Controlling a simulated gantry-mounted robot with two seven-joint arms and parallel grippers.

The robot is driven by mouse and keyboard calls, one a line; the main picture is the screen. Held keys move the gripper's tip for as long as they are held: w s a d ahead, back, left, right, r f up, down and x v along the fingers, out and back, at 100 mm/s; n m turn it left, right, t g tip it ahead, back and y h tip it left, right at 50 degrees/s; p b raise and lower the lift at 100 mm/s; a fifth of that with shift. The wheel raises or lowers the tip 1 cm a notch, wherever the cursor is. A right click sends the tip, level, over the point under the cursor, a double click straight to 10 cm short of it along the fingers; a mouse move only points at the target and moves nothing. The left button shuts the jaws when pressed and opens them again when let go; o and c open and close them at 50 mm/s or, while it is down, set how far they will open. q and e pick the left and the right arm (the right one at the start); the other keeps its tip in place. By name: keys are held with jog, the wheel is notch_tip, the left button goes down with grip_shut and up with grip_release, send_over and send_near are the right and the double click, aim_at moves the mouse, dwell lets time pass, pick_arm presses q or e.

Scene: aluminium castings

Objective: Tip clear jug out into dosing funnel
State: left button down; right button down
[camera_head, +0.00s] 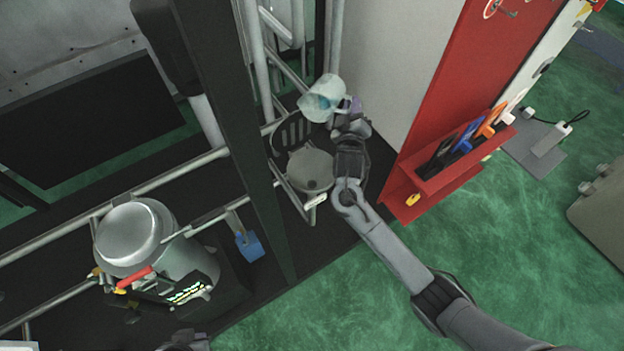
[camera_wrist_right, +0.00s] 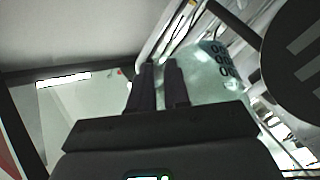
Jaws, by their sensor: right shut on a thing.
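The clear jug (camera_head: 318,106) is in my right gripper (camera_head: 350,106), which is shut on it. The jug is held in the air above the rack's end and looks tilted; something bluish shows through its wall. In the right wrist view, the jug (camera_wrist_right: 208,84) with dark markings is beside the two closed fingers (camera_wrist_right: 158,88). A grey round piece (camera_head: 310,168) below the jug, with a dark slotted disc (camera_head: 291,132) standing beside it, looks like the dosing funnel. The disc also shows in the wrist view (camera_wrist_right: 292,50). No pouring stream is visible. A dark part at the bottom edge may be my left gripper.
A metal vessel (camera_head: 133,236) with a red handle stands at the left among rails. A dark upright post (camera_head: 232,115) crosses left of the funnel. A red panel with a tool holder (camera_head: 440,182) is at the right. Green floor (camera_head: 350,290) is open in front.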

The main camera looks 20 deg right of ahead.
jog(key=shift+s+a+f+t+b, duration=0.3)
jog(key=shift+t+b, duration=0.2)
jog(key=shift+b, duration=0.45)
jog(key=t+b, duration=0.1)
jog(key=b, duration=0.1)
jog(key=f+n+t+h+b, duration=0.1)
jog(key=b, duration=0.1)
jog(key=shift+s+a+f, duration=0.15)
jog(key=shift+s+a, duration=0.05)
jog(key=shift+s, duration=0.05)
jog(key=shift+w+b, duration=0.1)
jog(key=shift+b, duration=0.25)
jog(key=shift+d, duration=0.1)
